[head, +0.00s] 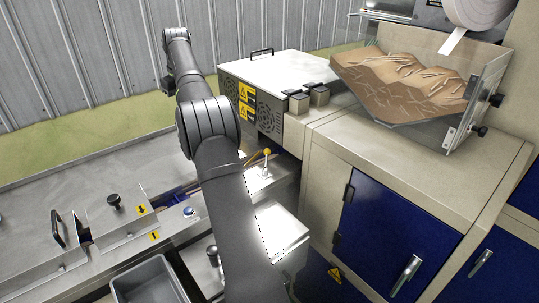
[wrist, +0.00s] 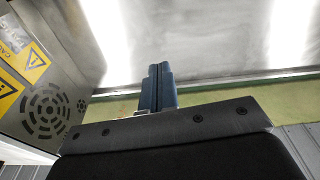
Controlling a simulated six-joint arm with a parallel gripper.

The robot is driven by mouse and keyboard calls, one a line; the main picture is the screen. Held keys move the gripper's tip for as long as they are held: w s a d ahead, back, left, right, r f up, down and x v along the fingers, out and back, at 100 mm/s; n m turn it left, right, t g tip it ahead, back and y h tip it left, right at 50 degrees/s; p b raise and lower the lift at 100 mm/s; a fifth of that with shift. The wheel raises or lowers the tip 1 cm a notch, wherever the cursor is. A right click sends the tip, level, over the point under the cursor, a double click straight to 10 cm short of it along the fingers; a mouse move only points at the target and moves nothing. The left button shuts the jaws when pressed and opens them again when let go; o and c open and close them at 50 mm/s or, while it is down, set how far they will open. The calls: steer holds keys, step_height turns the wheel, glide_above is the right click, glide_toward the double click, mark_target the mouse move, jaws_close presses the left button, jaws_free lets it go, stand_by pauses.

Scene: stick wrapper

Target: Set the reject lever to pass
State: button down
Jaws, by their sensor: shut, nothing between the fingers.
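A small lever with a yellow ball knob (head: 267,152) stands on the metal deck, just right of my arm in the head view. It looks near upright; its setting cannot be read. My gripper (wrist: 157,84) shows in the wrist view with its two dark blue fingers together and nothing between them. The lever is not in the wrist view. In the head view my arm reaches up and left past the lever, and the fingertips cannot be made out there. The gripper is apart from the lever.
A vented box with yellow caution labels (head: 246,103) stands behind the lever; its fan grille (wrist: 47,108) fills the wrist view's left. A blue-doored cabinet (head: 377,223) is at right, under a clear hopper (head: 480,108) of sticks. A grey bin (head: 150,283) sits at front.

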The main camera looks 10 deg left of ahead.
steer(key=d+m, duration=0.1)
steer(key=d, duration=0.9)
steer(key=m+t, duration=0.2)
steer(key=m, duration=0.2)
glide_toward(266, 161)
steer(key=s+d+r, duration=0.3)
steer(key=d+r, duration=0.1)
steer(key=shift+w+r, duration=0.1)
steer(key=shift+w, duration=0.1)
steer(key=shift+y, duration=0.3)
steer(key=x, duration=0.9)
steer(key=shift+w+f, duration=0.1)
steer(key=shift+f, duration=0.1)
steer(key=w, duration=0.1)
steer(key=w+a+f, duration=0.1)
steer(key=shift+w+a, duration=0.25)
steer(key=shift+w, duration=0.1)
steer(key=shift+w+a+f, duration=0.1)
steer(key=shift+w+a, duration=0.15)
steer(key=shift+w, duration=0.25)
